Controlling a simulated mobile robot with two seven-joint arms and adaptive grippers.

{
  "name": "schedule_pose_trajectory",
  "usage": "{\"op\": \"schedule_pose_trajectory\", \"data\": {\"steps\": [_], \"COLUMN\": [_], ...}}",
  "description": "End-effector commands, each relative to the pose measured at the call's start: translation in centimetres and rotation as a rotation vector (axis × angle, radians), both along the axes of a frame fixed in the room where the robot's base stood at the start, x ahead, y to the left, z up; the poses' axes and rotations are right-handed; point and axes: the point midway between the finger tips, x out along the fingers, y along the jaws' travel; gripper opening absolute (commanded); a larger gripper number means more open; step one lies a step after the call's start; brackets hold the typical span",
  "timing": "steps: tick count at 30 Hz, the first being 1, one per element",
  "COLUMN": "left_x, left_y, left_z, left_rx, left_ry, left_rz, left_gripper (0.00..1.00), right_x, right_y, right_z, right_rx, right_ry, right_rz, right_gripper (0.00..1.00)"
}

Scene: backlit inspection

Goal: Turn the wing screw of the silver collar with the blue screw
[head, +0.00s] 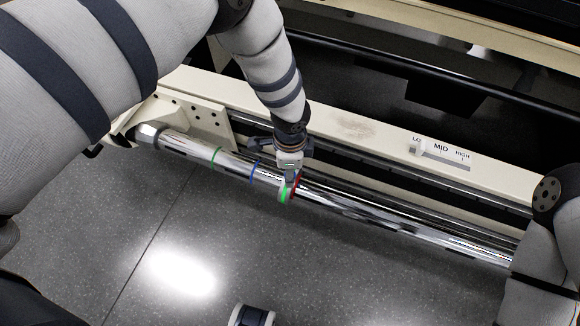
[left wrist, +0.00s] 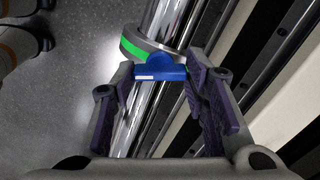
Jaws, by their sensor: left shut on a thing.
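The silver collar (head: 285,190) sits around the chrome bar (head: 385,220), beside a red ring mark (head: 297,186). A bright green band shows on its rim. In the left wrist view the collar (left wrist: 152,47) carries a blue wing screw (left wrist: 161,67) with a pale mark at its lower left edge. My left gripper (head: 291,174) reaches down to the collar from above. In the left wrist view its dark finger pads are on either side of the blue screw, shut on it. In the head view the screw is hidden by the gripper.
Green (head: 216,157) and blue (head: 254,171) ring marks are on the bar left of the collar. A cream beam (head: 350,128) runs behind the bar, with a LO, MID, HIGH scale (head: 441,150). Grey speckled floor (head: 330,275) lies open in front.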

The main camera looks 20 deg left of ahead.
Motion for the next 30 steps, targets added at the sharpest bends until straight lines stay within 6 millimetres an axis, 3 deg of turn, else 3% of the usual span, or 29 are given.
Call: {"op": "schedule_pose_trajectory", "data": {"steps": [30], "left_x": [0.02], "left_y": [0.04], "left_z": [0.01], "left_rx": [0.006], "left_ry": [0.0], "left_rz": [-0.139], "left_gripper": [0.13], "right_x": [-0.07], "right_y": [0.0], "right_z": [-0.12], "right_rx": [0.0], "right_ry": [0.002], "right_rz": [0.0], "right_gripper": [0.4]}}
